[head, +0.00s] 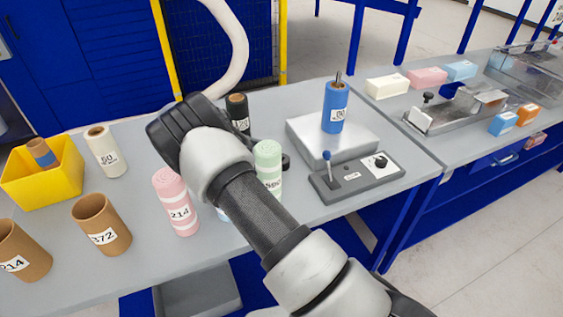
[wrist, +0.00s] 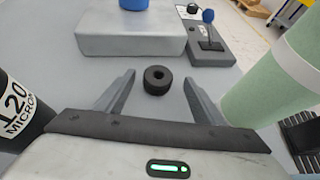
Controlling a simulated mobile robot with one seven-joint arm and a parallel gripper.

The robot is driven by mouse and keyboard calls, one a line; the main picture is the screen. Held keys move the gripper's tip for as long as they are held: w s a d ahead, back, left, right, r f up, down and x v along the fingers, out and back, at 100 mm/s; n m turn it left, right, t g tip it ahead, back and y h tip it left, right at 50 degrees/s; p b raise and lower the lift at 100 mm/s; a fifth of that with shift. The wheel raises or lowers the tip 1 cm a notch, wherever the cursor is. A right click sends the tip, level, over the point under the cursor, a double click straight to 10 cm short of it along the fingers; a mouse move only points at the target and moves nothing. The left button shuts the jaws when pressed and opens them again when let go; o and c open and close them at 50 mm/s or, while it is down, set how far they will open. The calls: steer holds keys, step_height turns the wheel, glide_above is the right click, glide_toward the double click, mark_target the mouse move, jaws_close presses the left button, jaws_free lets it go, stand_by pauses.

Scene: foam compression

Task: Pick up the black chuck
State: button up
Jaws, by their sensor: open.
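The black chuck (wrist: 158,80), a short black ring with a hole in its top, stands on the grey table in the wrist view. My gripper (wrist: 158,88) is open, with one finger on each side of the chuck in the picture. Nothing is held, and I see a gap between each finger and the chuck.
A green roll (head: 268,165) stands close on the gripper's right, a black roll (wrist: 14,110) close on its left. Beyond the chuck is a grey block (head: 310,136) bearing a blue roll (head: 335,108), beside a lever control box (head: 363,177). A pink roll (head: 177,203) stands nearby.

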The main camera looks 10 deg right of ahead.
mark_target(284, 160)
steer(key=x, duration=0.4)
steer(key=shift+w+d+f, duration=0.15)
steer(key=shift+d+f, duration=0.05)
steer(key=c, duration=1.1)
steer(key=shift+c, duration=0.2)
steer(key=shift+r, duration=0.1)
